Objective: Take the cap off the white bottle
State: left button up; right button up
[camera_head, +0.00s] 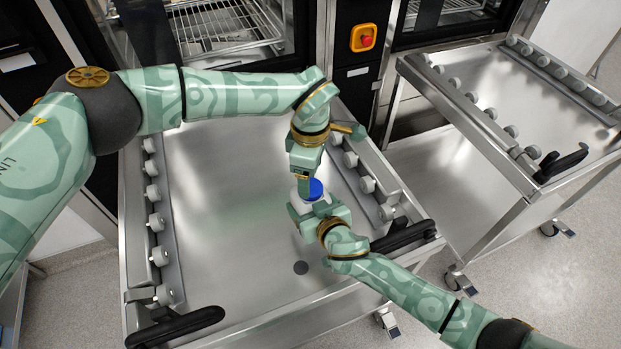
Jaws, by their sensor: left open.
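The white bottle (297,205) is near the middle of the head view, with its blue cap (312,189) on top. Most of the bottle is hidden by my grippers. My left gripper (304,182) comes down from above, beside and partly in front of the blue cap. It is open; whether it touches the cap cannot be told. My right gripper (308,217) comes from the lower right and is at the bottle's body, just below the cap. Its fingertips are largely hidden, so its grip cannot be made out.
The bottle is over a steel trolley (220,215) with rollers along both sides and black handles (176,326) in front. A second steel trolley (540,110) stands at right. Behind are open washers with a wire rack (215,25) and a red stop button (366,41).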

aim_at(302, 207)
pick_arm(q)
jog(key=shift+r+m, duration=0.3)
jog(key=shift+r, duration=0.2)
jog(key=shift+c, duration=0.2)
jog(key=r+m, duration=0.1)
jog(key=m, duration=0.1)
jog(key=shift+r+m, duration=0.35)
jog(key=shift+m, duration=0.05)
jog(key=shift+r+m, duration=0.4)
jog(key=shift+m, duration=0.7)
notch_tip(302, 207, down, 8)
jog(key=shift+r, duration=0.25)
jog(key=c, duration=1)
jog(key=n, duration=0.3)
